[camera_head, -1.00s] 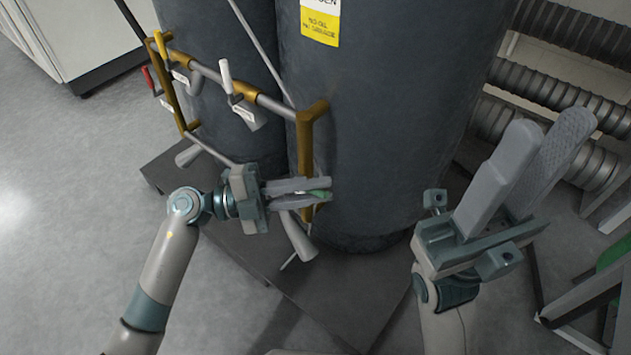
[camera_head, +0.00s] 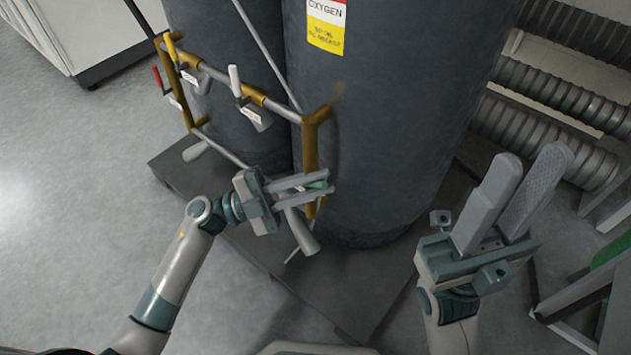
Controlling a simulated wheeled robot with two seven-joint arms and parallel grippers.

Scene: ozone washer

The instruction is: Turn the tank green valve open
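The green valve handle (camera_head: 317,185) is at the lower right end of the tank's pipe frame, in front of the dark tank marked OXYGEN (camera_head: 400,110). Only a small part of it shows; the rest is hidden by my gripper. My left gripper (camera_head: 328,182) has its fingers on either side of the green handle, with a narrow gap between them. Whether they press on it I cannot tell. My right gripper (camera_head: 530,158) is open and empty, pointing up at the right, apart from the tank.
A dark base plate (camera_head: 335,290) lies below the tanks. Ribbed hoses (camera_head: 545,85) run at right. Floor at left is clear.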

